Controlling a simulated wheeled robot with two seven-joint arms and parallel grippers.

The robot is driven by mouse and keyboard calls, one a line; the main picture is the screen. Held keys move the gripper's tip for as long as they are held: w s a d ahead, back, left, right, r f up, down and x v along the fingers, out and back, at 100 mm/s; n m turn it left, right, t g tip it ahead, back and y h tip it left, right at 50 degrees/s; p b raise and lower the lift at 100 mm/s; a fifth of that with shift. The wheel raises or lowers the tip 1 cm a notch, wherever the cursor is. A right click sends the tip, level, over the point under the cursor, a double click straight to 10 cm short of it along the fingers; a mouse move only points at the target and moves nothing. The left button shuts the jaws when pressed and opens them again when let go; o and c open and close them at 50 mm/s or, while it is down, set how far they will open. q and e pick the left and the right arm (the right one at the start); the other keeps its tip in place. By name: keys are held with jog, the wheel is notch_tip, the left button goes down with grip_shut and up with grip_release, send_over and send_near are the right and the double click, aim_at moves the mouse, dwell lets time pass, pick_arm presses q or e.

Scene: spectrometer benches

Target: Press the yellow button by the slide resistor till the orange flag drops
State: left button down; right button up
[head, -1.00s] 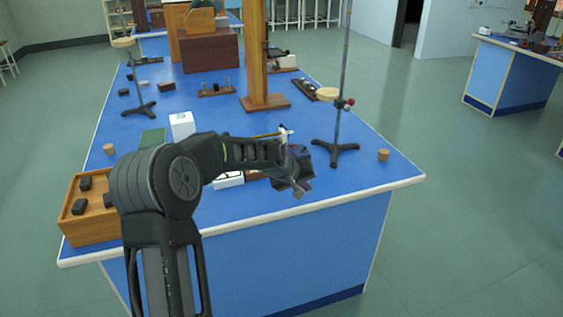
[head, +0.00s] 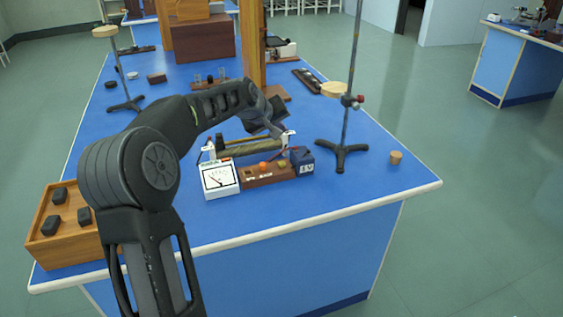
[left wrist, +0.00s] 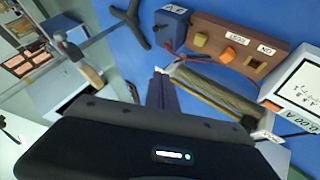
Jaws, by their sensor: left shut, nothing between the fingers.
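The slide resistor (head: 240,152) lies on the blue bench, with a brown wooden block (head: 268,175) in front of it. On the block are a yellow button (head: 283,163) and an orange piece (head: 263,165) beside it. The left wrist view shows the yellow button (left wrist: 200,40) nearest the blue box, the orange piece (left wrist: 229,54) standing up in the middle, and a dark square recess at the other end. My left gripper (head: 276,127) is shut and empty, above and behind the resistor, apart from the button. My right gripper is out of view.
A white meter (head: 218,181) stands left of the block and a blue box (head: 301,161) right of it. A stand (head: 343,150) with a tripod foot and a cork (head: 396,157) are further right. A wooden tray (head: 42,222) is at left. The front bench strip is clear.

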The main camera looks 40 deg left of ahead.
aim_at(280, 164)
pick_arm(q)
jog(key=shift+f+b, duration=3.25)
jog(key=shift+f, duration=1.2)
jog(key=shift+f, duration=0.15)
jog(key=shift+f+b, duration=0.3)
jog(key=shift+b, duration=0.05)
jog(key=shift+f+b, duration=0.4)
jog(key=shift+f, duration=0.05)
jog(key=shift+r, duration=0.1)
jog(key=shift+r+p, duration=0.65)
jog(key=shift+r, duration=0.15)
jog(key=shift+r, duration=0.1)
jog(key=shift+r+p, duration=1.85)
jog(key=shift+r, duration=0.55)
